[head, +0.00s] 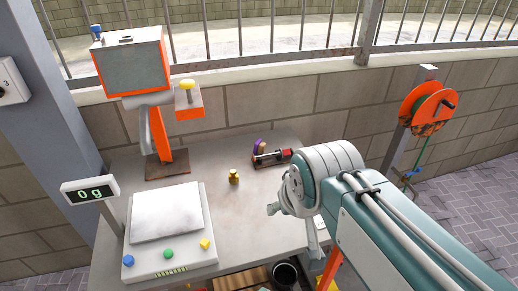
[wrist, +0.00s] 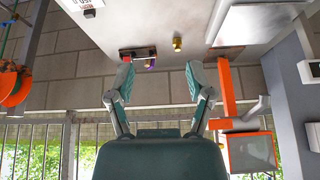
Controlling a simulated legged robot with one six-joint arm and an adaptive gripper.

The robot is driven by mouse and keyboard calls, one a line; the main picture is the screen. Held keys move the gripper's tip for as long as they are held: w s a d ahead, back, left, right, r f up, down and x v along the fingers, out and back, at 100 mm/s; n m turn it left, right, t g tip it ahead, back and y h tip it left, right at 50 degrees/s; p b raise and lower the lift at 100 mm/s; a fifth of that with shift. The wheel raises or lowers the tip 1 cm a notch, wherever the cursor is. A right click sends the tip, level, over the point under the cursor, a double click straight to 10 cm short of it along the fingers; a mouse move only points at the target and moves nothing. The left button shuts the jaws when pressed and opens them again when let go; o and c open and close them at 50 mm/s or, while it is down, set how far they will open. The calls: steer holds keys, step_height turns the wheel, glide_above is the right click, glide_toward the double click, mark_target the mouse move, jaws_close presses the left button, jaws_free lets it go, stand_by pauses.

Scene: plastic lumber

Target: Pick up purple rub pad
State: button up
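The purple rub pad (head: 258,146) stands on the grey table near its back edge, beside a small red and black item (head: 274,158). In the wrist view, which shows the scene upside down, only a small purple part of the pad (wrist: 150,63) shows beyond the fingertips. My gripper (wrist: 160,72) is open, with its two fingers spread wide and nothing between them. In the head view my arm comes in from the lower right, and its wrist is right of and in front of the pad; the fingers are mostly hidden there.
A brass weight (head: 234,177) stands mid-table. A scale (head: 168,255) fills the left front, its display (head: 90,190) reading 0 g. An orange-framed machine (head: 135,68) stands at the back left. A brick wall (head: 310,110) closes the back. Table between weight and pad looks clear.

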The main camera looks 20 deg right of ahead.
steer(key=w+d+r+m, duration=0.1)
steer(key=w+r+m, duration=0.1)
steer(key=w, duration=1)
steer(key=m+h, duration=0.2)
steer(key=m, duration=0.4)
glide_above(260, 147)
steer(key=s, duration=0.2)
step_height(260, 147, down, 16)
steer(key=shift+g, duration=0.4)
steer(key=x, duration=0.6)
steer(key=shift+s+a+f, duration=0.15)
steer(key=shift+a, duration=0.05)
steer(key=x, duration=0.5)
steer(key=shift+a+f, duration=0.1)
steer(key=shift+a, duration=0.25)
steer(key=shift+c, duration=0.3)
jaws_close()
